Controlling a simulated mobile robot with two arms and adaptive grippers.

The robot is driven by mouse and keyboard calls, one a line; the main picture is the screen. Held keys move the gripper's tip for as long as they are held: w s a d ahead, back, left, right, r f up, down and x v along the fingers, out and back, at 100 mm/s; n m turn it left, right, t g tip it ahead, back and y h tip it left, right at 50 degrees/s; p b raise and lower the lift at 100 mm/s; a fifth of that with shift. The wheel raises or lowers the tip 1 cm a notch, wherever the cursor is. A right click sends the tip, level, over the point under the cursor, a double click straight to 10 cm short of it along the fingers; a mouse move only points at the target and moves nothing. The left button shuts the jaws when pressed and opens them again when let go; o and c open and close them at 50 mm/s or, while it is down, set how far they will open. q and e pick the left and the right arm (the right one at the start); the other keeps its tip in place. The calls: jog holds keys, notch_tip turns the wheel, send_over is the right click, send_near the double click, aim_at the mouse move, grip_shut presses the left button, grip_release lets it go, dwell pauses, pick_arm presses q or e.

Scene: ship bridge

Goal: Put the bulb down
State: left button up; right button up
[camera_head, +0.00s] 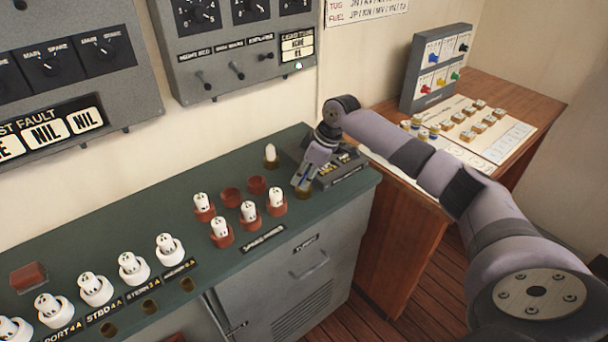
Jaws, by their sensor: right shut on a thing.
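My right gripper (303,184) points down at the right end of the green counter (134,210), in front of a grey box (340,170) with a lettered front. It is shut on the bulb, which is mostly hidden by the fingers; a small brass-coloured bit shows at the tips. I cannot tell whether the bulb touches the counter. A white bulb (270,154) stands behind and left of the gripper. Red-brown sockets with white bulbs (277,198) stand left of it, and two red-brown sockets (257,185) behind them look empty. My left gripper is not in view.
White sockets with bulbs (131,265) line the counter's left part, with a red-brown block (28,276) behind. Grey panels (240,50) hang on the wall above. A wooden desk (520,100) with a switch box (435,68) stands right. Bare counter lies behind the sockets.

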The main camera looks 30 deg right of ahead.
jog(key=shift+f, duration=0.15)
jog(key=o, duration=0.9)
jog(key=shift+d+r, duration=0.15)
jog(key=shift+r, duration=0.4)
jog(key=b+v, duration=0.2)
jog(key=v, duration=0.9)
jog(key=shift+s+r, duration=0.1)
jog(key=shift+r, duration=0.05)
